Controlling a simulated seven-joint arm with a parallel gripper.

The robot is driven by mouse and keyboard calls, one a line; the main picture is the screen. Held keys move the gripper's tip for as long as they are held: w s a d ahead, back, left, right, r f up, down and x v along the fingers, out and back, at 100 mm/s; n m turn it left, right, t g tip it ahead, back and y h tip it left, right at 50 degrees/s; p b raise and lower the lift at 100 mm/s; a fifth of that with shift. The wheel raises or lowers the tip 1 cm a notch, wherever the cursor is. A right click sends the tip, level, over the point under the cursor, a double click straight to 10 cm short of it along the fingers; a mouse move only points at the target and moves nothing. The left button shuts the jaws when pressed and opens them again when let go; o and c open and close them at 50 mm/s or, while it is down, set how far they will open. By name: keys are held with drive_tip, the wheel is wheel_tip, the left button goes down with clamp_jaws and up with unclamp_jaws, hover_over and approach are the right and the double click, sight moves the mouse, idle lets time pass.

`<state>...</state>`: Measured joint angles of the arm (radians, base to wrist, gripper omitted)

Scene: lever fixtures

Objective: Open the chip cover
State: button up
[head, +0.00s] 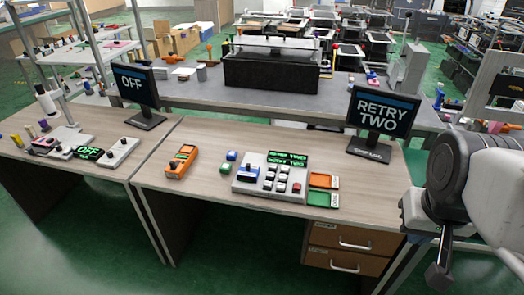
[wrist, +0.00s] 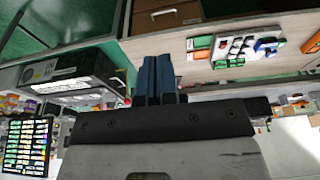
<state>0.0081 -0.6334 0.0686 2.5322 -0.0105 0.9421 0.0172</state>
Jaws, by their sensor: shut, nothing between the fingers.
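I cannot pick out the chip cover for certain at this size. On the left table, a pale grey fixture (head: 62,141) carries small pink and dark parts. A green "OFF" display (head: 88,153) and a grey box with a dark knob (head: 119,152) stand right of it. My gripper (head: 437,281) hangs at the right edge in the head view, beyond the right end of the front table and far from these fixtures. In the wrist view, the two dark blue fingers (wrist: 156,76) are side by side, shut and empty.
The front table holds a keypad box (head: 271,181), an orange handheld device (head: 181,161), blue and green cubes, an orange tray (head: 324,180) and a green tray (head: 323,200). Monitors read "OFF" (head: 134,86) and "RETRY TWO" (head: 382,115). The table's front left is clear.

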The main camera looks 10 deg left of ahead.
drive_tip(key=o, duration=0.5)
drive_tip(key=shift+w, duration=0.1)
drive_tip(key=shift+c, duration=0.2)
drive_tip(key=shift+o, duration=1.3)
drive_tip(key=shift+w+a+r, duration=0.1)
drive_tip(key=shift+w, duration=0.15)
drive_tip(key=shift+o, duration=0.3)
drive_tip(key=shift+w+a+r, duration=0.1)
drive_tip(key=shift+w+a, duration=0.05)
drive_tip(key=shift+w, duration=0.2)
drive_tip(key=w+a, duration=0.3)
drive_tip(key=w, duration=0.4)
drive_tip(key=w+a, duration=0.4)
drive_tip(key=w, duration=0.3)
drive_tip(key=g, duration=0.3)
hover_over(248, 164)
drive_tip(key=f, duration=2.1)
drive_tip(key=shift+s+d, duration=0.1)
drive_tip(key=shift+d, duration=0.25)
drive_tip(key=shift+a+f, duration=0.3)
drive_tip(key=shift+a, duration=0.05)
